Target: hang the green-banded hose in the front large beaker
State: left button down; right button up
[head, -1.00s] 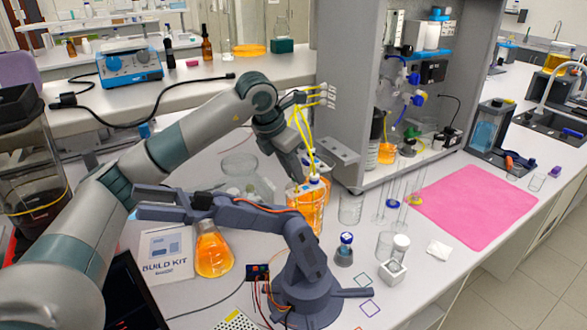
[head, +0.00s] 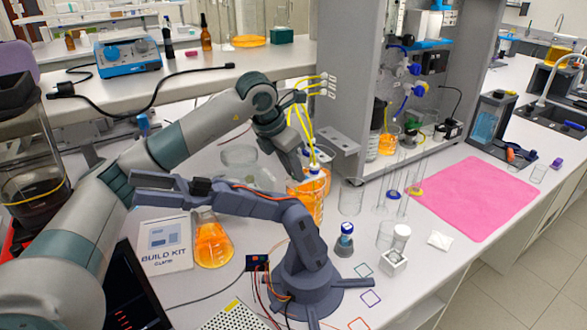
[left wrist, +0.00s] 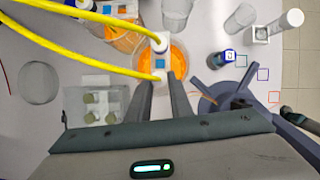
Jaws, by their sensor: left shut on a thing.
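My left gripper (head: 304,174) is over the front large beaker of orange liquid (head: 305,207). In the left wrist view its fingers (left wrist: 162,82) are shut on the white end piece of a yellow hose (left wrist: 95,68). This end is over the beaker's mouth (left wrist: 184,54); how deep it reaches I cannot tell. No green band shows clearly on it. A second yellow hose (left wrist: 75,15) ends in a white piece (left wrist: 158,44) at the far side of the same beaker, beside a blue square. My right gripper is out of view.
A small grey-blue desktop arm (head: 300,265) stands close in front of the beaker. An empty glass beaker (head: 351,197) is to its right, and an orange flask (head: 212,242) is at front left. The pink mat (head: 475,197) is clear.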

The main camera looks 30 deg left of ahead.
pick_arm(q)
jog(key=shift+f, duration=0.15)
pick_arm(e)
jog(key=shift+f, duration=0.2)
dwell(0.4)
pick_arm(q)
jog(key=c, duration=1.5)
grip_release()
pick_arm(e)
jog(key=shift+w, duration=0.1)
pick_arm(q)
jog(key=shift+b+v, duration=2.2)
jog(key=shift+v, duration=6.5)
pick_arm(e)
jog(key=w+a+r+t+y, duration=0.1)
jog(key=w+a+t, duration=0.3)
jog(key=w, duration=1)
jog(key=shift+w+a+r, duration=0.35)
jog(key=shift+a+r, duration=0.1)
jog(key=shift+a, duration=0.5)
